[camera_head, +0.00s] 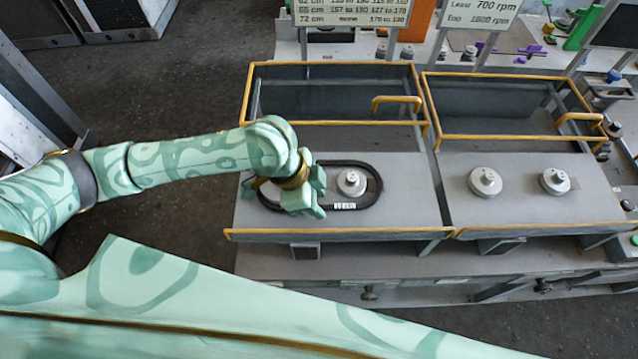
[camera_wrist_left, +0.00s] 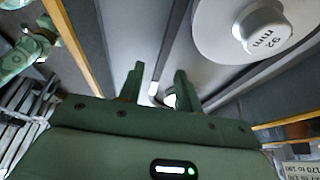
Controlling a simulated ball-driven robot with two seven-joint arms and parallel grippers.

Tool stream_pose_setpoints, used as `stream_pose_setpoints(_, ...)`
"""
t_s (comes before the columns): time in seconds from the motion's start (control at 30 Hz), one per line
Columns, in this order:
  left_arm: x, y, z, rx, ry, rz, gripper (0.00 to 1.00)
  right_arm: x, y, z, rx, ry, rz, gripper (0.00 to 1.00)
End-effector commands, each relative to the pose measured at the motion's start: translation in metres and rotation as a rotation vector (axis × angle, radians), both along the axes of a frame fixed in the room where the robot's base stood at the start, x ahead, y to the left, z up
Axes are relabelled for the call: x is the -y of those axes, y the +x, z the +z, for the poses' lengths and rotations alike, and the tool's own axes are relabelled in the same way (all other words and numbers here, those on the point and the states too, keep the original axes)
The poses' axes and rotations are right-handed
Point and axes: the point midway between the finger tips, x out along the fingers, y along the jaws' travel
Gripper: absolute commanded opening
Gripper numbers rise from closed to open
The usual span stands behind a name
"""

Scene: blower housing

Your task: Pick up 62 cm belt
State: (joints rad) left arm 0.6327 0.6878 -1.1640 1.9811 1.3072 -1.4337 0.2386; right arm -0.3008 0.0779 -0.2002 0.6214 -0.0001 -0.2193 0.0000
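A black belt (camera_head: 380,185) with a white label on its near side lies as a loop around two grey pulleys in the left open housing. The right one of these pulleys (camera_head: 351,184) is in plain sight; the left one and the belt's left part are partly hidden by my left gripper (camera_head: 318,193). That gripper is over the belt loop, between the pulleys. In the left wrist view its two fingers (camera_wrist_left: 160,82) are apart, with no clear grip on anything. A pulley marked 92 mm (camera_wrist_left: 262,25) is at the upper right there. My right gripper is not in view.
The left housing has a raised lid with a yellow frame (camera_head: 340,123) and a yellow front rail (camera_head: 340,232). A second housing with two bare pulleys (camera_head: 485,181) stands to the right. Signs (camera_head: 350,10) and small parts are behind.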

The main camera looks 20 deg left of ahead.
Motion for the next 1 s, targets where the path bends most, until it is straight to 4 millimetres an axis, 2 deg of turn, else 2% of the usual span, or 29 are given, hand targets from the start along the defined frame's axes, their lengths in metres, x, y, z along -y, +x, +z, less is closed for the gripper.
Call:
stream_pose_setpoints(0.27,0.002,0.0,-0.004,0.001,0.0,-0.001,0.35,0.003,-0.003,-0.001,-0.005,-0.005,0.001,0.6)
stream_pose_setpoints(0.3,0.002,0.0,-0.004,0.001,0.0,-0.001,0.23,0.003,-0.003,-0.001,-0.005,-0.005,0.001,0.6)
stream_pose_setpoints(0.4,0.002,0.0,-0.004,0.001,0.0,-0.001,0.0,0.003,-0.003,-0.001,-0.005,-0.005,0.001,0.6)
stream_pose_setpoints(0.77,0.002,0.001,-0.002,0.001,0.0,-0.001,0.0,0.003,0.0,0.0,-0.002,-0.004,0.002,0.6)
stream_pose_setpoints(0.87,0.002,0.001,0.004,0.003,0.001,-0.001,0.0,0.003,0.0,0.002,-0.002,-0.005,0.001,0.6)
stream_pose_setpoints(1.0,0.002,0.001,0.025,0.004,-0.001,-0.002,0.0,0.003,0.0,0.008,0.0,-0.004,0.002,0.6)
